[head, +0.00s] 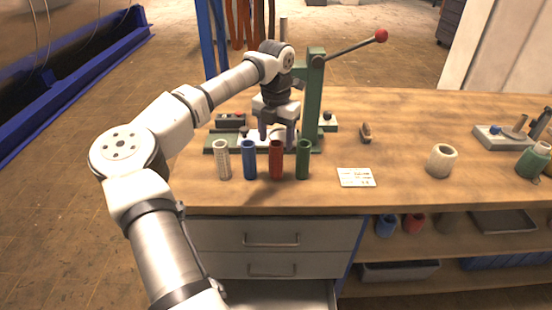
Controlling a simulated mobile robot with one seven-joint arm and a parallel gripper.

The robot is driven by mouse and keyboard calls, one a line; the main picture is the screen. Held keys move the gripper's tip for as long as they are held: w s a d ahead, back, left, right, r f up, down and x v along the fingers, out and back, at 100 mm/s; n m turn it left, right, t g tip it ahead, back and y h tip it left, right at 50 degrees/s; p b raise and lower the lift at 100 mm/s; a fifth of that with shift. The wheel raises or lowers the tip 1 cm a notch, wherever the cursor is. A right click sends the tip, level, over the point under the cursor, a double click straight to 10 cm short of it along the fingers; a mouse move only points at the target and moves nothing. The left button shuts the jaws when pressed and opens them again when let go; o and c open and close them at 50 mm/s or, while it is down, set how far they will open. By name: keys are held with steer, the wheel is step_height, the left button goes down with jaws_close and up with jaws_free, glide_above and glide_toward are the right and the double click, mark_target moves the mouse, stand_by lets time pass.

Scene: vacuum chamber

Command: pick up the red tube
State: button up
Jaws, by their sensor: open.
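The red tube (276,161) stands upright on the wooden workbench, in a row between a blue tube (249,160) on its left and a green tube (303,160) on its right. A pale ribbed tube (222,160) stands at the left end of the row. My gripper (277,140) points down at the row, open, with its fingers around or just behind the top of the red tube. I cannot tell from this one view whether a finger touches the tube.
A green press (315,95) with a red-knobbed lever stands behind the row. A drawer below is open.

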mark_target(276, 150)
steer(key=shift+w+f+p, duration=0.15)
steer(key=shift+f+p, duration=0.45)
steer(key=shift+f, duration=0.75)
steer(key=shift+w+f+p, duration=0.15)
steer(key=shift+f+p, duration=0.4)
steer(key=shift+f, duration=0.8)
steer(key=c, duration=1.1)
steer(key=shift+o, duration=0.2)
steer(key=shift+r, duration=0.1)
